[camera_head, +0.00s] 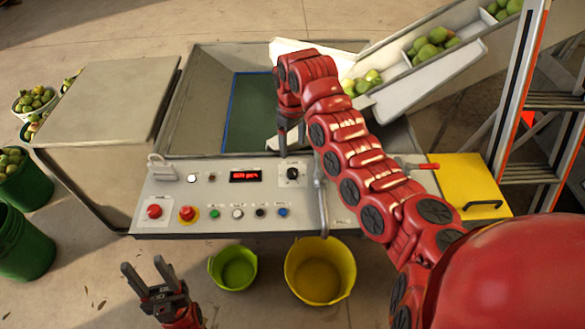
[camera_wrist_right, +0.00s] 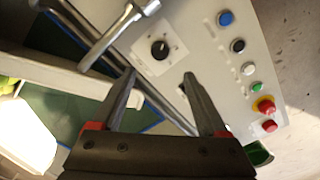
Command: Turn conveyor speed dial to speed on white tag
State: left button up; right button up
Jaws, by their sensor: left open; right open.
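The speed dial (camera_head: 292,173) is a black knob on a white square plate at the right of the control panel. In the right wrist view the dial (camera_wrist_right: 160,49) lies just beyond the fingertips. My right gripper (camera_head: 283,150) points down beside the dial, apart from it as far as I can tell; its fingers (camera_wrist_right: 160,76) are open with nothing between them. A white tag (camera_head: 162,169) is at the panel's upper left; its writing is unreadable. The red display (camera_head: 246,176) is too small to read surely. My left gripper (camera_head: 144,268) is open and empty, in front of the panel.
The panel (camera_head: 330,225) carries several buttons, including a red emergency stop (camera_head: 187,213). A metal lever (camera_head: 320,190) stands right of the dial. Green (camera_head: 233,267) and yellow (camera_head: 320,270) buckets stand below. A fruit conveyor (camera_head: 440,65) slopes behind.

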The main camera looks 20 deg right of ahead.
aim_at(293, 171)
notch_tip(293, 171, down, 11)
jog(key=shift+f+p, duration=0.2)
jog(key=shift+p, duration=0.9)
grip_shut()
